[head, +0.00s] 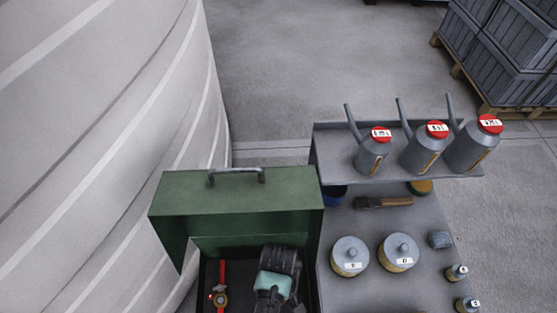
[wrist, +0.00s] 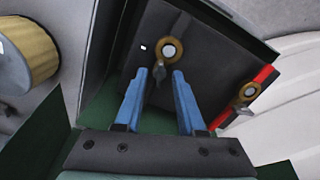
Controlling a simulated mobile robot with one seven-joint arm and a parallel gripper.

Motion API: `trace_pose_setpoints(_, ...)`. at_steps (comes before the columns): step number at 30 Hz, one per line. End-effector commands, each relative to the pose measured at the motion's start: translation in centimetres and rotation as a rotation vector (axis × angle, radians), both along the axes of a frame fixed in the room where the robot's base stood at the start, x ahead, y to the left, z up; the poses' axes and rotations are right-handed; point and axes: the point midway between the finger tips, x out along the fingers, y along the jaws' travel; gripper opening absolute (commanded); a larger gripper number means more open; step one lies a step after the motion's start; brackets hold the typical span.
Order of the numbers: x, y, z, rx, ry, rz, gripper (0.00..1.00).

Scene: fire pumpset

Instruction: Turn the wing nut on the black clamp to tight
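In the wrist view a brass, ring-shaped fitting with a grey wing nut (wrist: 166,53) lies just beyond my fingertips. A grey wing hangs down from it, between the tips. My gripper (wrist: 160,73) is open, with one blue finger on each side of the wing. Whether either finger touches it I cannot tell. A red clamp (wrist: 262,80) with a similar brass fitting is to the right; it also shows in the head view (head: 222,272). In the head view my arm hides the black clamp and my fingertips.
The clamps are in a green toolbox (head: 235,190) with its lid raised. To its right, a grey cart (head: 345,215) carries cans with red caps (head: 374,150) and round canisters (head: 350,255). A large pale striped surface (head: 110,110) stands close on the left.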

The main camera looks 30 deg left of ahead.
Motion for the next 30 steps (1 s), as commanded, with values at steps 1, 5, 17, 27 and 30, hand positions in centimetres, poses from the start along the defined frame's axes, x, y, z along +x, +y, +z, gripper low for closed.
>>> trace_pose_setpoints(1,-0.02,-0.01,-0.23,0.0,0.001,0.0,0.39)
trace_pose_setpoints(5,-0.01,0.01,-0.37,0.0,0.0,0.0,0.39)
trace_pose_setpoints(17,-0.02,0.0,-0.33,0.0,0.0,0.0,0.0)
trace_pose_setpoints(27,-0.03,0.01,-0.31,0.001,0.001,-0.002,0.0)
trace_pose_setpoints(30,-0.03,0.01,-0.28,0.001,0.001,-0.012,0.0)
